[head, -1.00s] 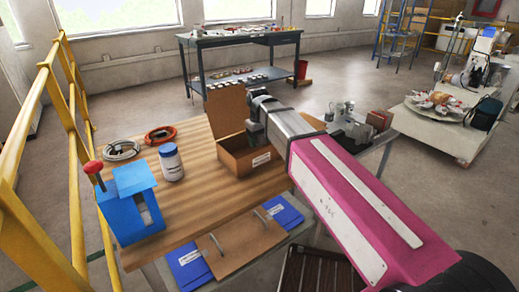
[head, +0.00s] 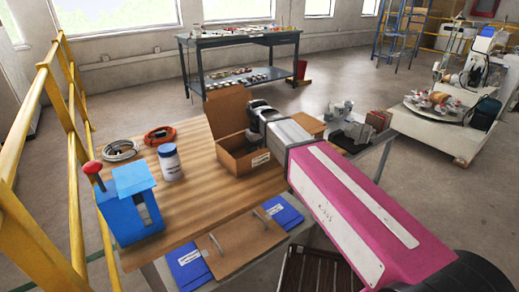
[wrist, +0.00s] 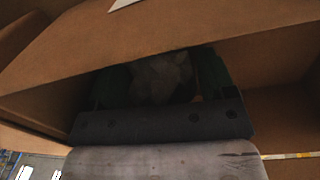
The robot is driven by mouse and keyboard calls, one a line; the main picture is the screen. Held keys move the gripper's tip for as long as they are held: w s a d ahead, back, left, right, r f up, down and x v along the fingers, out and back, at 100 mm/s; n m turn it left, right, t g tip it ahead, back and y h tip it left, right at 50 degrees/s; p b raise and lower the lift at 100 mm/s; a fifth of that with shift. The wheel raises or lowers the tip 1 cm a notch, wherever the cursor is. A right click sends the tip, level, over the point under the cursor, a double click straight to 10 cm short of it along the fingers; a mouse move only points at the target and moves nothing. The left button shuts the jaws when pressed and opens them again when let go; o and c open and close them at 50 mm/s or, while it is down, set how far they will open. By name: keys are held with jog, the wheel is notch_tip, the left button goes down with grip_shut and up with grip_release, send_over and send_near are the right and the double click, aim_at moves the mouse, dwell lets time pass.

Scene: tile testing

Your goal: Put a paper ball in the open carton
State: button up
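The open carton (head: 240,160) is a brown cardboard box with a raised flap, standing on the wooden table. My gripper (head: 252,133) is over the carton's right side, its fingertips hidden by the carton. In the wrist view, the carton's brown walls (wrist: 285,115) surround my gripper (wrist: 163,88). A pale crumpled paper ball (wrist: 160,72) sits between the two dark fingers, which lie close against both its sides. My gripper looks shut on it, though the view is dim. Whether the ball touches the carton's floor cannot be told.
Small items (head: 355,128) are at the right. The table's middle is bare.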

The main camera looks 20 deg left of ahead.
jog(key=shift+r, duration=0.1)
notch_tip(320, 180, up, 12)
jog(key=shift+s+a, duration=0.2)
jog(key=shift+s, duration=0.05)
dwell(0.5)
